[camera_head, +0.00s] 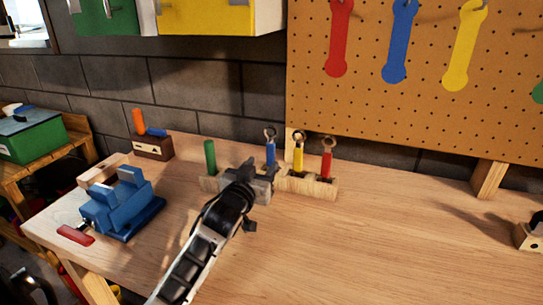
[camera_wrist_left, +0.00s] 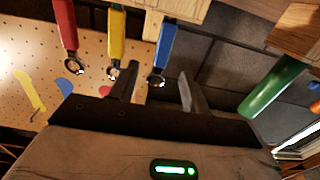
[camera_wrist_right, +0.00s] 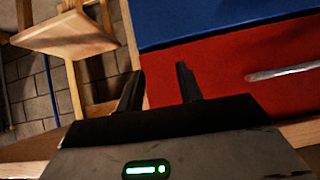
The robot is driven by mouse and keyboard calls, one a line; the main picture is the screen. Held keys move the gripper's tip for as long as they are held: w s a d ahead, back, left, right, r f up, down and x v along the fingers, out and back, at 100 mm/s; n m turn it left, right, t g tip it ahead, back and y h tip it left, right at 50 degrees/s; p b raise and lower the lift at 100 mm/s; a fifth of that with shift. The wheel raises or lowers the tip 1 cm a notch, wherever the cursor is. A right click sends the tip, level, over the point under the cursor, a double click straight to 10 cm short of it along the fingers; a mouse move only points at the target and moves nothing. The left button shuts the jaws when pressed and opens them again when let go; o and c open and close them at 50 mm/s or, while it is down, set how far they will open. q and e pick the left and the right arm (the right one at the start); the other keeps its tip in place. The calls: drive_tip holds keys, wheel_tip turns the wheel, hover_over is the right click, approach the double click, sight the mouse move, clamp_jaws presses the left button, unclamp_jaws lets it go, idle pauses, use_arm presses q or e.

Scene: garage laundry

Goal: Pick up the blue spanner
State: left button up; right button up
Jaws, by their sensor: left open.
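The blue spanner (camera_head: 270,152) stands upright in the wooden holder (camera_head: 298,184) at the back of the workbench, its ring end up. In the left wrist view the blue spanner (camera_wrist_left: 166,45) appears inverted, with its ring end in line with the gap between the fingers. My left gripper (camera_head: 258,179) is open at the holder, in front of the blue spanner. In the left wrist view my left gripper (camera_wrist_left: 159,84) shows a finger on each side of the ring; contact cannot be told. My right gripper (camera_wrist_right: 160,80) is open and empty in its wrist view.
A yellow spanner (camera_head: 298,155) and a red spanner (camera_head: 326,160) stand right of the blue one. A green handle (camera_head: 210,158) stands left. A blue vise (camera_head: 122,205) is at the left. The bench's right middle is clear. A red surface (camera_wrist_right: 220,70) lies before my right gripper.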

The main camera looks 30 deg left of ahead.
sight(270, 152)
use_arm(q)
drive_tip(key=p+x, duration=0.1)
drive_tip(key=x, duration=0.7)
drive_tip(key=shift+w+a, duration=0.2)
drive_tip(key=shift+w, duration=0.1)
clamp_jaws()
